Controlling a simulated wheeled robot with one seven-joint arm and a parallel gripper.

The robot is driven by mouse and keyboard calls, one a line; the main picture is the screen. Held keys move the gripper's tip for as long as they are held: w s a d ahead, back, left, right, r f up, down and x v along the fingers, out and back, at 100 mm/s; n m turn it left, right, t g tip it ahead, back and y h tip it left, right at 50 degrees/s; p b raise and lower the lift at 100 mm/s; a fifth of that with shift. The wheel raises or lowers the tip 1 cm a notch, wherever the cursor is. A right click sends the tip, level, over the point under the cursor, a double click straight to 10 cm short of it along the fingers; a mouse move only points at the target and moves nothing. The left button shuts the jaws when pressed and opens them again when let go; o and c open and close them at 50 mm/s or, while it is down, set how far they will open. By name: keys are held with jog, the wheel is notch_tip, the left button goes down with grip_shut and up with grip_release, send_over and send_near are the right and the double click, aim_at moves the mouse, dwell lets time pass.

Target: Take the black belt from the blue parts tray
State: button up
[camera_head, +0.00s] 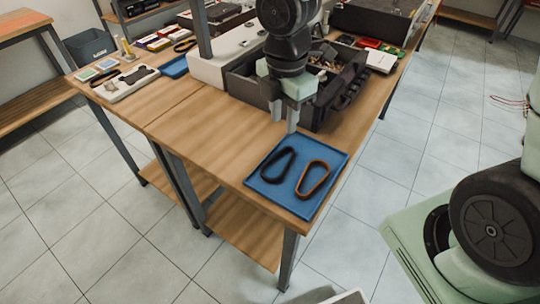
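The black belt (265,166) lies as a closed loop in the left part of the blue parts tray (325,152). A brown-orange belt (302,178) lies beside it on the right, apart from it. The tray sits at the near corner of the wooden table. My gripper (290,121) points down just beyond the tray's far edge, above and behind the black belt and not touching it. I see no belt in it.
A dark bin (242,85) with compartments stands on the table right behind my gripper. A white box (381,60) is to its right. A second blue tray (175,67) and a white tray (112,93) lie farther left. The tabletop (200,130) left of the tray is bare.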

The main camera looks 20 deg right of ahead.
jog(key=b, duration=0.2)
send_over(281, 174)
jog(key=f, duration=1.2)
jog(key=shift+w, duration=0.3)
jog(key=f, duration=0.4)
jog(key=shift+s+f, duration=0.3)
jog(key=shift+s, duration=0.1)
jog(key=shift+f, duration=0.45)
grip_shut()
